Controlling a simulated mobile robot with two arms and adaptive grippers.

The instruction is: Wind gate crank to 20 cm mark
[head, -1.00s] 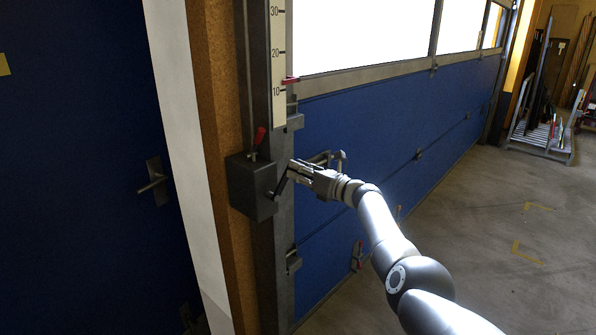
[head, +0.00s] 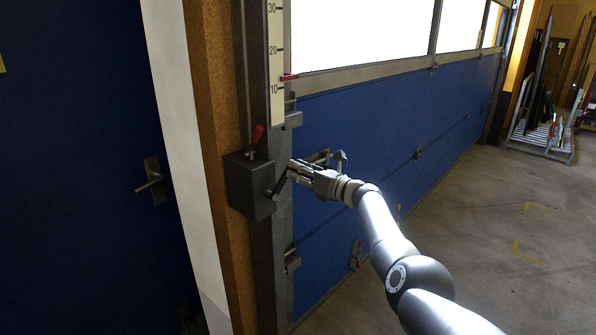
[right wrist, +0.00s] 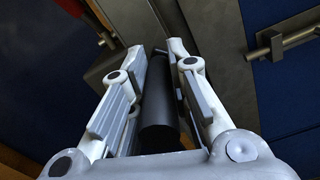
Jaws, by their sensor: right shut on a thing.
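The gate crank has a dark gearbox (head: 249,187) on the door post, with a short crank arm (head: 280,186) slanting up to the right. My right gripper (head: 293,167) is at the outer end of that arm. In the right wrist view, the black cylindrical handle (right wrist: 158,112) lies between the two fingers, which are shut on it. The white scale (head: 276,60) above shows 10, 20 and 30. A red pointer (head: 289,77) stands a little above 10, well below 20. My left gripper is out of view.
A red-tipped lever (head: 257,136) rises from the gearbox top, close to my gripper. The blue gate (head: 390,140) runs along behind my right arm, with a bracket and latch just behind the gripper.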

